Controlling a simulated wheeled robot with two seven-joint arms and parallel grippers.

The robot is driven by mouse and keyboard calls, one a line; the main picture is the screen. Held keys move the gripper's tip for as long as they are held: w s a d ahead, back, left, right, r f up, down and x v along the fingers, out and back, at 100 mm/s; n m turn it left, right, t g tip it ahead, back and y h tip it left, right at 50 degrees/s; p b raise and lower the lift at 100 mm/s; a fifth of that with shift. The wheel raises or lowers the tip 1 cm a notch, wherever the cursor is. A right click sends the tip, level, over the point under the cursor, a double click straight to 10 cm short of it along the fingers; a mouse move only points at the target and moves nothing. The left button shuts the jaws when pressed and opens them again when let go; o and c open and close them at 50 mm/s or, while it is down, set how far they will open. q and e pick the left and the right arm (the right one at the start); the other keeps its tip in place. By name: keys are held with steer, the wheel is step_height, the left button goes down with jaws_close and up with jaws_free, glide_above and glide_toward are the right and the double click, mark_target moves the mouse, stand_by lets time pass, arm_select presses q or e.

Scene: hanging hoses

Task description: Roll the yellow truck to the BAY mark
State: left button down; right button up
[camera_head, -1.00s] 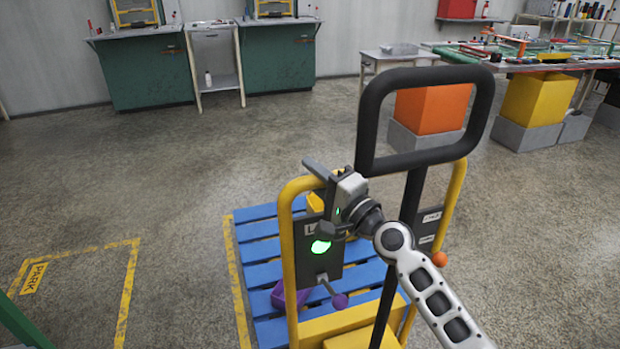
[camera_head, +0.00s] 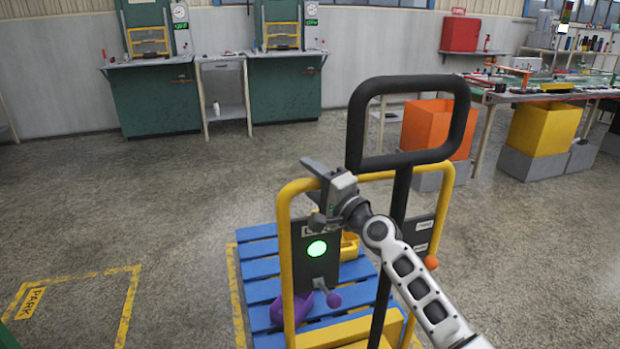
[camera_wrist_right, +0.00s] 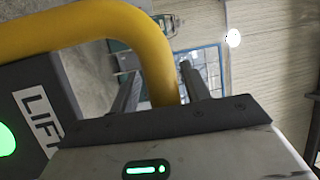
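The yellow truck (camera_head: 285,250) has a tubular yellow frame, a black loop handle (camera_head: 357,130) and dark panels, one with a lit green lamp (camera_head: 317,248). It bears a blue slatted pallet (camera_head: 259,268). My right gripper (camera_head: 318,195) is at the frame's upper left corner. A panel there reads LIFT in part. I see no readable BAY mark. My left gripper is out of view.
Another yellow line (camera_head: 234,285) runs along the pallet's left side. A purple object (camera_head: 292,306) is on the pallet. Green benches (camera_head: 158,98) and orange and yellow bins (camera_head: 540,129) stand behind. Floor between is clear.

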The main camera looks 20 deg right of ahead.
steer(key=shift+s, duration=0.2)
steer(key=b+v, duration=0.2)
steer(key=v, duration=1.3)
steer(key=shift+s+b, duration=0.25)
steer(key=shift+b, duration=0.1)
steer(key=shift+f, duration=0.1)
